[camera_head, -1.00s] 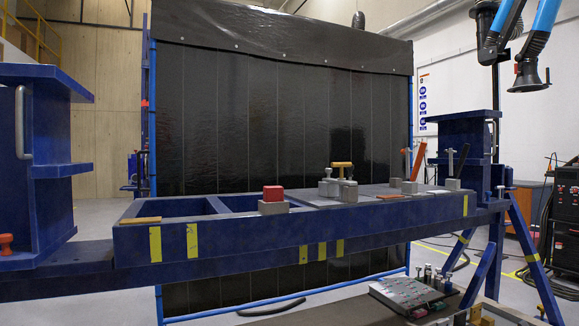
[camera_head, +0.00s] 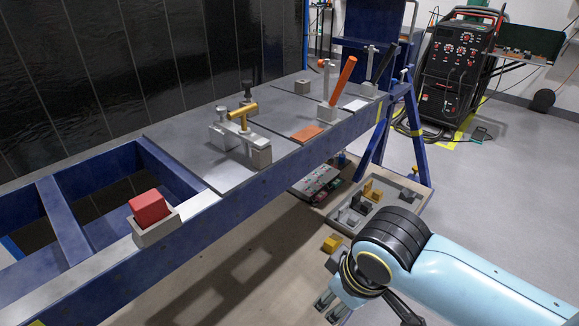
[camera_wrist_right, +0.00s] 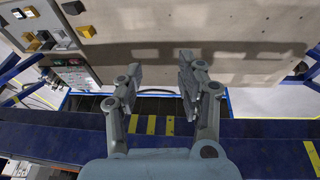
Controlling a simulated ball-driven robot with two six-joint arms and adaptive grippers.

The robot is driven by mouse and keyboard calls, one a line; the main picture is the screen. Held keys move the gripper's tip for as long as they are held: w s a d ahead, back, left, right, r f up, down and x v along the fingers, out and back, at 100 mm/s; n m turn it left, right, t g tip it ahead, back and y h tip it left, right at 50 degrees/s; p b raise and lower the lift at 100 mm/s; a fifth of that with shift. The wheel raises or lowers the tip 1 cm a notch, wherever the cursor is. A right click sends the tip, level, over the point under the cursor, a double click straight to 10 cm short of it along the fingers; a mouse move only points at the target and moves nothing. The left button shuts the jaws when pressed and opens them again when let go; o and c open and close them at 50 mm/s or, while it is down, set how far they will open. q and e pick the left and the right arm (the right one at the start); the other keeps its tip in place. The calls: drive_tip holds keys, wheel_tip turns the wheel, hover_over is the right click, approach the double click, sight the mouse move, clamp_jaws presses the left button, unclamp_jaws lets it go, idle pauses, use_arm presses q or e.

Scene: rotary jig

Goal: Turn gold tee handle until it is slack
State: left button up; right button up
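The gold tee handle (camera_head: 243,110) stands on a grey clamp block (camera_head: 240,146) on the grey plate of the blue jig beam, left of centre in the head view. Its bar lies about level on top of a short stem. My right gripper (camera_head: 328,303) is low in the head view, below and to the right of the handle, well apart from it. In the right wrist view my right gripper (camera_wrist_right: 159,70) has its fingers spread with nothing between them. The tee handle cannot be made out in that view. My left gripper is not in view.
A red block (camera_head: 148,207) sits in a grey holder on the beam's near side. An orange lever (camera_head: 343,80) and a black lever (camera_head: 384,62) rise farther right along the beam (camera_head: 300,163). A tray of parts (camera_head: 375,195) lies below, near my right arm.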

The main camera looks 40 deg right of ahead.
drive_tip(key=w+r+m+p, duration=0.1)
drive_tip(key=w+r+p, duration=0.1)
drive_tip(key=r, duration=0.5)
drive_tip(key=w+r+p, duration=0.2)
drive_tip(key=r+p, duration=0.1)
drive_tip(key=r, duration=0.4)
drive_tip(key=m+y, duration=0.1)
drive_tip(key=m, duration=1.6)
approach(241, 109)
drive_tip(key=shift+g, duration=0.4)
drive_tip(key=w+f, duration=0.1)
drive_tip(key=f, duration=0.2)
drive_tip(key=w+f+p, duration=0.1)
drive_tip(key=f, duration=0.3)
drive_tip(key=w+f+p, duration=0.1)
drive_tip(key=f, duration=0.2)
drive_tip(key=shift+a+f, duration=0.1)
drive_tip(key=shift+f, duration=0.15)
drive_tip(key=shift+r, duration=0.1)
clamp_jaws()
